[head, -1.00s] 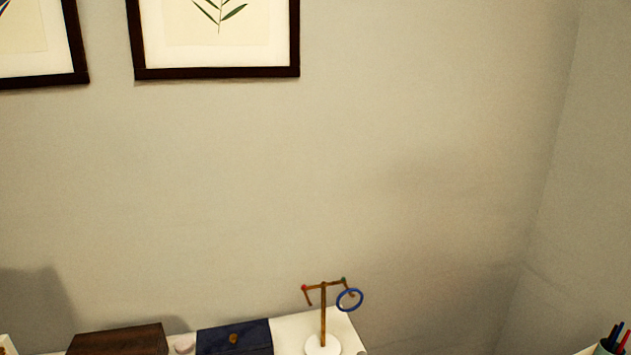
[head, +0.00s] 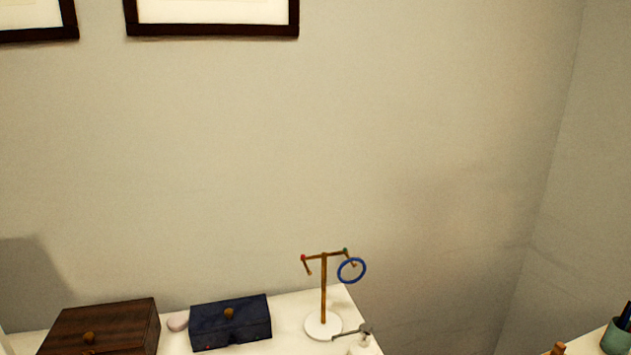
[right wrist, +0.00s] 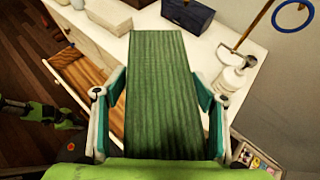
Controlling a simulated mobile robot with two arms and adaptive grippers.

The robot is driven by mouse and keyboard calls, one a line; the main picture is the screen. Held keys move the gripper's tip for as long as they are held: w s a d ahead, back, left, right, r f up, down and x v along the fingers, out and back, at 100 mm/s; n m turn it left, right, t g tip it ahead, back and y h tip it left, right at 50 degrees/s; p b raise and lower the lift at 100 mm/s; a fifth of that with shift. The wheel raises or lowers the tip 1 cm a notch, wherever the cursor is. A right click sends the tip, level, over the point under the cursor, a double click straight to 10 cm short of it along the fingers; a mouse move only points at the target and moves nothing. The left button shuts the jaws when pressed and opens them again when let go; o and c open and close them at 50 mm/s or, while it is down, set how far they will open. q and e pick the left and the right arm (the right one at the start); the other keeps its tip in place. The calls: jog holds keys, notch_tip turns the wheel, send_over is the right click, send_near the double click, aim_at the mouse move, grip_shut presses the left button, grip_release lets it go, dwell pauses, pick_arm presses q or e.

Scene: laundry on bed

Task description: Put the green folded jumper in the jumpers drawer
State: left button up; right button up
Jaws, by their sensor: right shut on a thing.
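The green folded jumper (right wrist: 162,90) fills the middle of the right wrist view as a long ribbed slab. My right gripper (right wrist: 160,100) is shut on it, with one finger along each side. An open drawer (right wrist: 88,75) with a bare-looking wooden inside shows to the left of the jumper; part of it is hidden behind the left finger and jumper. I cannot read any label on it. The jumper appears beside the drawer, not in it.
The white dresser top (head: 290,318) holds a dark wooden box (head: 105,325), a navy box (head: 230,322), a stand (head: 323,290) with a blue ring, and a pump bottle (head: 362,343). A pen cup (head: 617,338) stands at the right. Dark wood floor (right wrist: 25,50) lies left of the drawer.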

jog(key=d, duration=1.1)
jog(key=shift+r, duration=0.15)
